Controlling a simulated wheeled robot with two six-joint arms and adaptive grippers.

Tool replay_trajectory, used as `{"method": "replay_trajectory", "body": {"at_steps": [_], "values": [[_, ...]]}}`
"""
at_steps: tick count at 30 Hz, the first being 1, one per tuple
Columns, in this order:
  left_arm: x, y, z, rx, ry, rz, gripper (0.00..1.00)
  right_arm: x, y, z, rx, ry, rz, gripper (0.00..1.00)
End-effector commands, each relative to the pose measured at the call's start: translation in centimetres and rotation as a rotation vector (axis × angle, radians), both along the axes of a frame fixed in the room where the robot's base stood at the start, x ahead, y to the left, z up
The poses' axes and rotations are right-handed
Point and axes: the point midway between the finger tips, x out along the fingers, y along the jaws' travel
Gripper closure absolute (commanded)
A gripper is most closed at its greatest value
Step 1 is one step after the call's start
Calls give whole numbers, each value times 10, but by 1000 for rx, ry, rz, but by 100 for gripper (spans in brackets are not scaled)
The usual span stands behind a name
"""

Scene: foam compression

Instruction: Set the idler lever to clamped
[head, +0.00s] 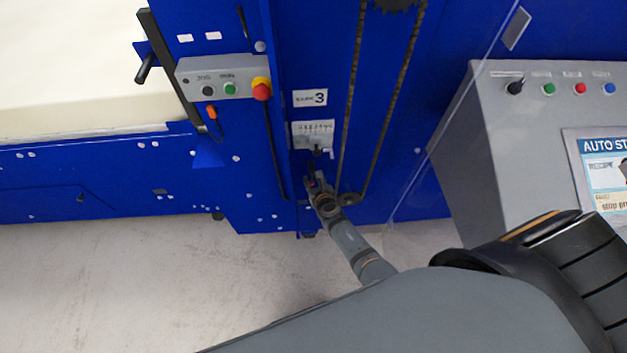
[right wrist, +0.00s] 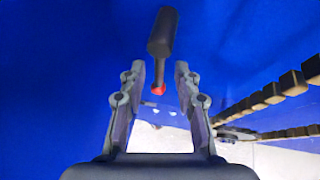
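My right gripper (head: 314,182) is at the blue machine, just below a small white label plate (head: 313,131). In the right wrist view, the same gripper (right wrist: 160,74) is open, with a finger on each side and a gap between. A lever with a dark cylindrical handle (right wrist: 162,32) and a small red part (right wrist: 158,90) at its lower end lines up with that gap. The handle does not look gripped. I take it to be the idler lever. In the head view I cannot make the lever out clearly beside the gripper. My left gripper is not in view.
A chain (head: 349,100) runs on the blue panel (head: 398,140) right of the gripper, over a sprocket. A grey button box (head: 222,77) with a red stop knob (head: 262,90) is up left. A grey control cabinet (head: 480,130) stands at right, with a clear panel edge before it.

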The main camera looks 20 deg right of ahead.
Motion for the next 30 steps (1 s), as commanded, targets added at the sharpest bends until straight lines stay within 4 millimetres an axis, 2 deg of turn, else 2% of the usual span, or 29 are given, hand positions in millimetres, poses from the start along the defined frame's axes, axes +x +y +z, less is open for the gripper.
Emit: {"method": "replay_trajectory", "body": {"at_steps": [11,30], "values": [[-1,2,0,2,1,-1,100,-5,1,1,3,2,-1,67],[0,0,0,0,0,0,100,-63,6,32,2,1,-1,67]]}}
